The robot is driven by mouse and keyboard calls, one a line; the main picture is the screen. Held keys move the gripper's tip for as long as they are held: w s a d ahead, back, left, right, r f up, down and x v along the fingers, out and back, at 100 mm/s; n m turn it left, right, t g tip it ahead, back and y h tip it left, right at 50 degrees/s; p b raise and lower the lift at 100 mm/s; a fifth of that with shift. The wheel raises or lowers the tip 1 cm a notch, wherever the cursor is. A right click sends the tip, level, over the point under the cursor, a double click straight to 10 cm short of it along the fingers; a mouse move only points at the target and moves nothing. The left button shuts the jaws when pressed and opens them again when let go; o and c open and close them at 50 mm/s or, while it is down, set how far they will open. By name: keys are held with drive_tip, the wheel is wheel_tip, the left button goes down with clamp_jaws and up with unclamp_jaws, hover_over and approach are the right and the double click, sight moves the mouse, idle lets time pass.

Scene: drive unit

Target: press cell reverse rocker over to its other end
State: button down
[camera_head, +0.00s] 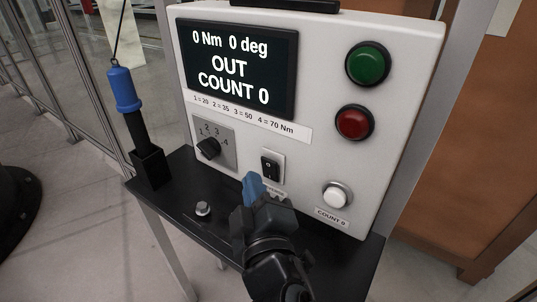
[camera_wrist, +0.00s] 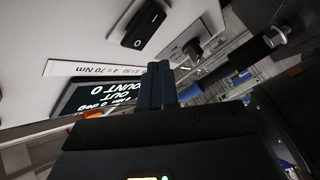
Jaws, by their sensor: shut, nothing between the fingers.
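The reverse rocker (camera_head: 270,166) is a small black switch with a white mark, on a pale plate low in the middle of the white control box. A label below it is partly hidden by my gripper. My gripper (camera_head: 253,179) is shut and empty, its blue fingers just below and left of the rocker in the head view. In the wrist view the rocker (camera_wrist: 143,24) is at the top, apart from the fingertips (camera_wrist: 158,67). I cannot tell which end of the rocker is pressed in. The display (camera_head: 238,68) reads 0 Nm, 0 deg, OUT, COUNT 0.
A black selector knob (camera_head: 208,149) is left of the rocker. A green button (camera_head: 368,64), a red button (camera_head: 354,122) and a white button (camera_head: 337,195) are to the right. A blue-handled tool (camera_head: 124,90) stands in a holder at left. A bolt (camera_head: 203,208) sits on the black shelf.

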sight(264, 176)
drive_tip(key=shift+w+d+r, duration=0.15)
drive_tip(key=shift+w+d, duration=0.3)
drive_tip(key=shift+w, duration=0.1)
drive_tip(key=shift+w+d, duration=0.1)
idle(1.7)
drive_tip(key=shift+w+d+p, duration=0.2)
drive_tip(key=shift+w+p, duration=0.05)
drive_tip(key=shift+p, duration=0.15)
drive_tip(key=shift+w+d+r, duration=0.1)
drive_tip(key=shift+w+d, duration=0.1)
drive_tip(key=shift+w, duration=0.1)
idle(0.6)
drive_tip(key=shift+s+a, duration=0.1)
drive_tip(key=shift+s+a+b, duration=0.35)
drive_tip(key=shift+s+a, duration=0.05)
drive_tip(key=shift+s, duration=0.15)
